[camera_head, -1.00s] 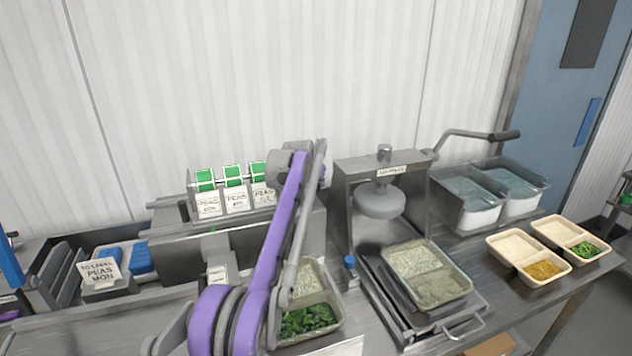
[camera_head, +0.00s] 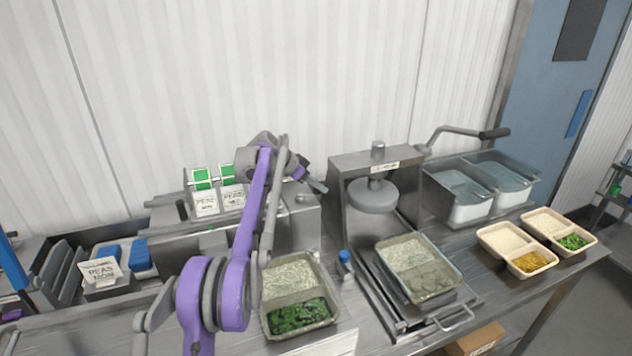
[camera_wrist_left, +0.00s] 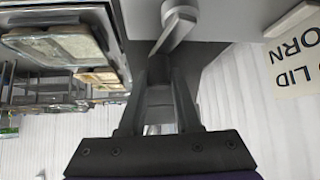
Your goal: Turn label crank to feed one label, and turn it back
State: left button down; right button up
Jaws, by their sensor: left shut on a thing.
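The label machine is a grey metal box (camera_head: 306,222) with green-topped label rolls (camera_head: 202,180) and white PEAS labels on top. My left arm covers part of it. The label crank (camera_wrist_left: 180,18) shows at the top of the left wrist view as a grey hub with a short arm running down to my fingers. My left gripper (camera_wrist_left: 160,75) is shut on the crank's handle end, which is mostly hidden between the fingers. In the head view my left gripper (camera_head: 316,185) is small, at the machine's right end. My right gripper is not in view.
A press (camera_head: 352,190) stands close to the right of the machine. A blue-capped bottle (camera_head: 345,262) stands between. Steel bins (camera_head: 455,215) are at the back right.

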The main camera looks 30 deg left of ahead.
pick_arm(q)
jog(key=shift+s+d+m+g+h, duration=0.15)
jog(key=shift+s+m+g+h, duration=0.2)
jog(key=shift+m, duration=0.25)
jog(key=shift+s+d+m+g+h, duration=0.1)
jog(key=shift+s+m+g+h, duration=0.15)
jog(key=shift+m+h, duration=0.3)
jog(key=c, duration=0.6)
grip_release()
jog(key=v, duration=1)
jog(key=shift+s+r, duration=0.15)
jog(key=shift+r, duration=0.15)
jog(key=shift+a, duration=0.1)
